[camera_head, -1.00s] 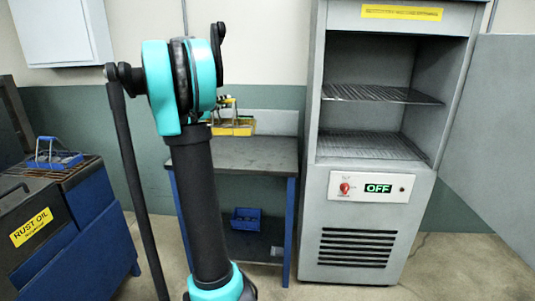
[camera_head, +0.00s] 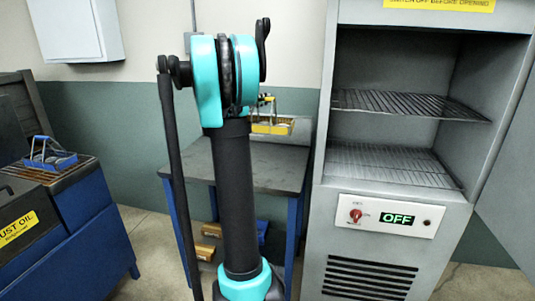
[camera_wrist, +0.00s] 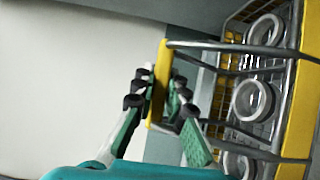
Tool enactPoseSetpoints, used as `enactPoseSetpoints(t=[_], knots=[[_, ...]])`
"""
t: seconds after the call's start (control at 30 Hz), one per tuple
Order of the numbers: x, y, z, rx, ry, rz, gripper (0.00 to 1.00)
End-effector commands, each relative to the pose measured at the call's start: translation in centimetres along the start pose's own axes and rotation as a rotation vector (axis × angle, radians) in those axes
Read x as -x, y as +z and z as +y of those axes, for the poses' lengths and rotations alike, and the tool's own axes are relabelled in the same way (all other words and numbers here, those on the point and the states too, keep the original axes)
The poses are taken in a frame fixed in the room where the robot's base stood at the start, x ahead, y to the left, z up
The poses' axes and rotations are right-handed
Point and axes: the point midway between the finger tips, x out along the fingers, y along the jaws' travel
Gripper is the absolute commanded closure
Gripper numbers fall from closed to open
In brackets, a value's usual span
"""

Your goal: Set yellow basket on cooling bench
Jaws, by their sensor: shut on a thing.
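The yellow basket (camera_wrist: 300,100) shows at the right of the wrist view, with several pale rings inside its wire mesh. My gripper (camera_wrist: 160,95) is shut on the basket's yellow handle bar (camera_wrist: 162,78). In the head view the yellow basket (camera_head: 272,126) appears behind my arm, over the back of the dark-topped bench (camera_head: 275,165). My arm hides part of the basket and the bench. I cannot tell whether the basket touches the bench top.
An open grey cabinet (camera_head: 385,195) with wire shelves stands at the right, its panel reading OFF. A blue-handled basket (camera_head: 48,155) sits on the rust oil tank's rack (camera_head: 75,175) at the left. Boxes (camera_head: 208,240) lie on the bench's lower shelf.

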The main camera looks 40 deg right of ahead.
Motion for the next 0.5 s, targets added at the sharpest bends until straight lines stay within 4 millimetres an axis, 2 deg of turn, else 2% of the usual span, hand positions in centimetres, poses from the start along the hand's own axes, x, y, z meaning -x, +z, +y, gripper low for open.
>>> enactPoseSetpoints(t=[0.5], knots=[[0.0,0.0,-11.5,0.001,0.001,0.000,1.00]])
